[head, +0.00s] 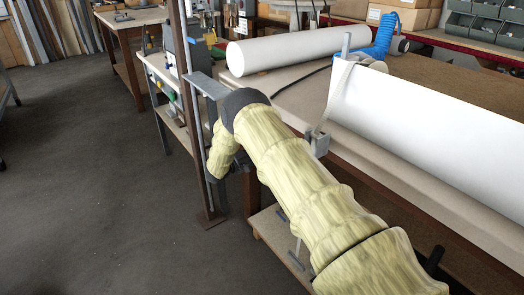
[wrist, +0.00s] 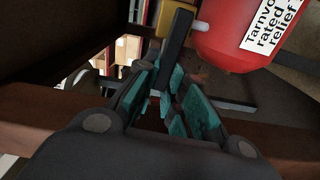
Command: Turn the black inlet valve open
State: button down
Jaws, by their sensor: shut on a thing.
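In the wrist view, a black bar-shaped handle (wrist: 177,42), seemingly the inlet valve's lever, runs from the top centre down between the teal-padded fingers of my gripper (wrist: 167,98). The fingers are closed around its lower end. The valve body and where the handle joins it are hidden, so I cannot tell how far it is turned. In the head view, my arm in its yellowish cover reaches down beside a steel post, and my gripper and the black handle do not show there.
A red tank (wrist: 238,30) with a white label is close at the upper right of the wrist view. In the head view, a brown post (head: 190,110) stands beside my arm. A bench with white rolls (head: 285,50) is to the right. The dark floor (head: 80,150) at left is clear.

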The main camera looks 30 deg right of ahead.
jog(key=shift+f+n, duration=0.25)
jog(key=shift+n, duration=0.25)
jog(key=c, duration=1.5)
grip_release()
jog(key=shift+w+a, duration=0.1)
jog(key=a, duration=0.8)
jog(key=s+a, duration=0.1)
jog(key=a, duration=0.2)
jog(key=shift+a, duration=0.4)
